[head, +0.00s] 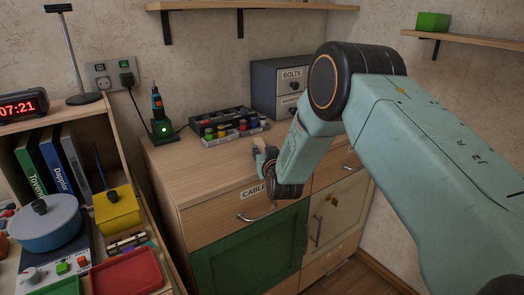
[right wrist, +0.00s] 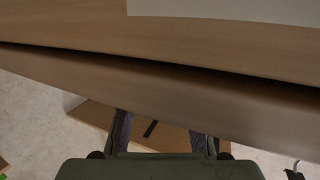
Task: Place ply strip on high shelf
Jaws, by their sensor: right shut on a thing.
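My right gripper (head: 264,158) is just above the front edge of the cabinet top, fingers pointing up and away. It is shut on a small pale wooden piece, the ply strip (head: 258,145), seen mostly end-on and partly hidden by the fingers. One wall shelf (head: 250,6) on black brackets runs along the top of the head view. My left gripper is out of view.
A green box (head: 433,21) stands on the right shelf. On the cabinet top (head: 205,172) are a black tray of coloured items (head: 215,122), a charging screwdriver (head: 158,112) and a grey bolts drawer unit (head: 280,85). A cluttered bench with a blue pot (head: 45,225) is at left.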

